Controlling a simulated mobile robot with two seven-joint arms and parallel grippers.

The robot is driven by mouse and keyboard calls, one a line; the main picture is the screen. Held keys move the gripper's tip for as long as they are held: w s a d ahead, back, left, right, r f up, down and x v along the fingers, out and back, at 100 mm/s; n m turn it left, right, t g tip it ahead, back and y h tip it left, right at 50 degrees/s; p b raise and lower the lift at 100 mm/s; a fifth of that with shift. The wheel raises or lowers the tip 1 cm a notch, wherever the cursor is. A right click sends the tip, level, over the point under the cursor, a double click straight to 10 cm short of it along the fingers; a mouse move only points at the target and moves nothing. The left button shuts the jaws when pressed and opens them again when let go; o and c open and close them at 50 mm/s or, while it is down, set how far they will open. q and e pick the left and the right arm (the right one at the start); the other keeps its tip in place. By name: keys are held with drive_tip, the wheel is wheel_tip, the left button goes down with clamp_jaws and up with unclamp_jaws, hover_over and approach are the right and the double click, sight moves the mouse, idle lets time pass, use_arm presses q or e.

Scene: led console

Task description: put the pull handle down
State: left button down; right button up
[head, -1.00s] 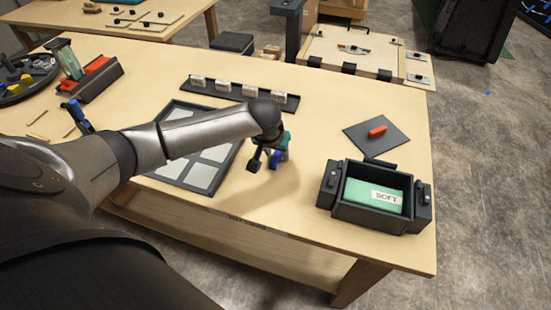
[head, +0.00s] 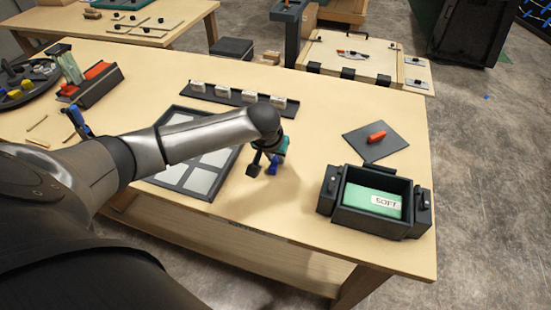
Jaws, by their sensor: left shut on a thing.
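My left gripper (head: 265,165) is low over the table, just right of the framed panel of pale squares and left of the black box. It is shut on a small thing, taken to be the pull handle. Dark and blue parts show below the wrist, with a bit of teal beside them. The forearm and wrist hide much of the grip, so the handle's outline is unclear. I cannot tell whether it touches the table. My right gripper is not in view.
The framed panel (head: 163,179) lies partly under my arm. A black rail (head: 229,97) with several pale blocks is behind. A black box (head: 373,219) labelled SOFT and a dark plate (head: 361,144) with a red piece (head: 377,136) stand to the right. Bare tabletop surrounds the gripper.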

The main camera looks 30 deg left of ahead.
sight(276, 160)
use_arm(q)
wheel_tip(276, 160, up, 19)
drive_tip(key=p, duration=0.4)
drive_tip(key=s+d+m+h+b, duration=0.1)
drive_tip(key=s+d+b, duration=0.4)
drive_tip(key=d, duration=0.7)
drive_tip(key=shift+d+r+m+b, duration=0.15)
drive_tip(key=shift+r+m+b, duration=0.1)
drive_tip(key=shift+m+b, duration=0.7)
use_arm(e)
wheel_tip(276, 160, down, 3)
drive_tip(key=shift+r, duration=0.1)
